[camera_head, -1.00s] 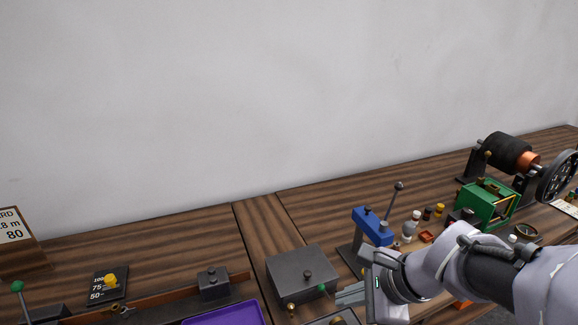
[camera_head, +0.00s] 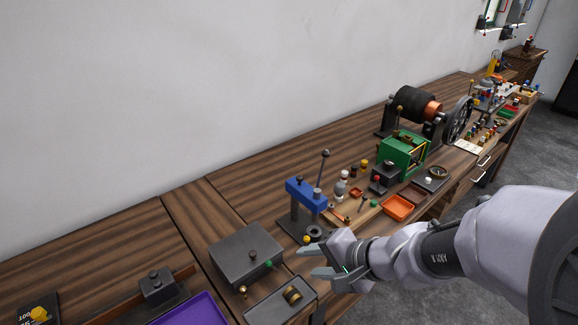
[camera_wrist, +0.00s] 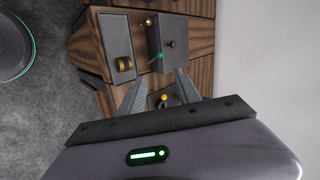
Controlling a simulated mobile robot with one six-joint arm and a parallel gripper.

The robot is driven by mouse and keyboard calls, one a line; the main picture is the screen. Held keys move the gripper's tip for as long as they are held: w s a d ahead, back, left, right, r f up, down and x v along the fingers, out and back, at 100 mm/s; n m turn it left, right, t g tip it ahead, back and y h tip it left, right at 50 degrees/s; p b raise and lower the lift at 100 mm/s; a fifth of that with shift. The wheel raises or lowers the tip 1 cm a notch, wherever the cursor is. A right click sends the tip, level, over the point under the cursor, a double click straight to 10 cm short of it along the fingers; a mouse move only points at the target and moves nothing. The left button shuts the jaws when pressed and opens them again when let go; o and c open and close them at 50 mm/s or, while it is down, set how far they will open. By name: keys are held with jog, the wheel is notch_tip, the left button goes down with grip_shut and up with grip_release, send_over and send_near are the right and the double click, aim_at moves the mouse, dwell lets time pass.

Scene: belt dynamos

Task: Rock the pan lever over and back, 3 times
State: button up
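My gripper (camera_head: 305,262) is open and empty, its fingers pointing left over the bench's front edge. In the wrist view its two fingers (camera_wrist: 160,76) are apart. No lever is clearly marked as the pan lever, and I cannot tell which one it is. A dark grey box (camera_head: 232,262) with a knob on top and a green knob (camera_head: 268,265) on its side stands left of my gripper; the box also shows in the wrist view (camera_wrist: 178,28). A blue press (camera_head: 304,193) with an upright ball-ended lever (camera_head: 323,167) stands behind my gripper.
A grey tray (camera_head: 262,312) with a brass roll (camera_head: 292,296) lies near the front edge. A purple tray (camera_head: 190,312) is at the lower left. An orange tray (camera_head: 398,208), a green machine (camera_head: 402,151) and a black dynamo (camera_head: 416,102) are farther right. Bare wood lies behind the box.

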aim_at(270, 262)
jog(key=b+x, duration=0.6)
jog(key=x, duration=1.1)
jog(key=shift+w+a+f, duration=0.15)
jog(key=shift+a, duration=0.05)
grip_shut()
jog(key=shift+r, duration=0.2)
